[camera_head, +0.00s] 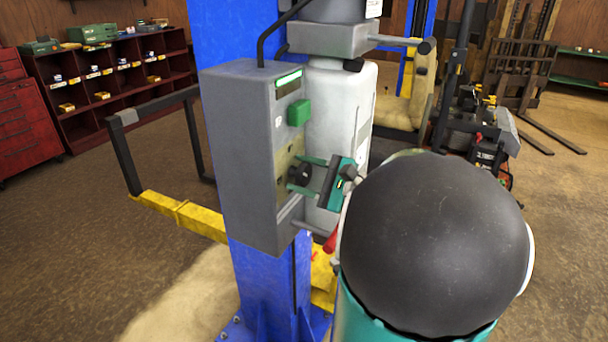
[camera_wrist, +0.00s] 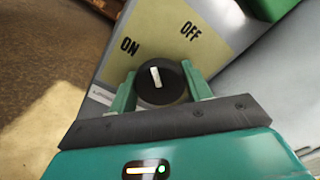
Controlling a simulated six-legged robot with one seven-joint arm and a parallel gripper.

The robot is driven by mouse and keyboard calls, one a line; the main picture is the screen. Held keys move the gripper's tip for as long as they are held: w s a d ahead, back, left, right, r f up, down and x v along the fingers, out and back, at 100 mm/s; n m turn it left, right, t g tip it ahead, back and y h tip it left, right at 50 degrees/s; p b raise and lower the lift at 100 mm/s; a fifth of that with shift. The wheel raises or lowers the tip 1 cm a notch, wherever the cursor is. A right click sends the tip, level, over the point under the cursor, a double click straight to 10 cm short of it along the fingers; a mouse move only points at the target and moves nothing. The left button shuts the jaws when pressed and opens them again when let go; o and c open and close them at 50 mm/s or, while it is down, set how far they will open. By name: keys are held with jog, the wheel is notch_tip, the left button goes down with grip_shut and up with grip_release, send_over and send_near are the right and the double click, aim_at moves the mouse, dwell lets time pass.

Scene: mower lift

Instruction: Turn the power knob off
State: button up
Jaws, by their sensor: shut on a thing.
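The power knob (camera_wrist: 160,84) is round and black with a white mark. It sits on a tan plate (camera_wrist: 172,40) with the words ON at left and OFF at right. The white mark points up the picture and slightly left, between the two words. My gripper (camera_wrist: 159,90) has one green finger on each side of the knob and is shut on it. In the head view the knob (camera_head: 299,174) is on the front of a grey control box (camera_head: 240,150), with my gripper (camera_head: 305,172) at it. The far finger is partly hidden there.
A green block (camera_head: 299,112) juts from the box above the knob, and a grey bar (camera_head: 290,213) lies below it. A blue post (camera_head: 232,25) carries the box. Yellow lift arms (camera_head: 180,214) extend low at left. Open floor lies at left.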

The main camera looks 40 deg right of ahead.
jog(key=m, duration=0.4)
jog(key=shift+m, duration=0.3)
jog(key=m, duration=0.5)
dwell(0.4)
jog(key=o, duration=0.9)
jog(key=shift+o, duration=0.2)
jog(key=shift+s, duration=0.1)
jog(key=v, duration=1.3)
jog(key=shift+s, duration=0.3)
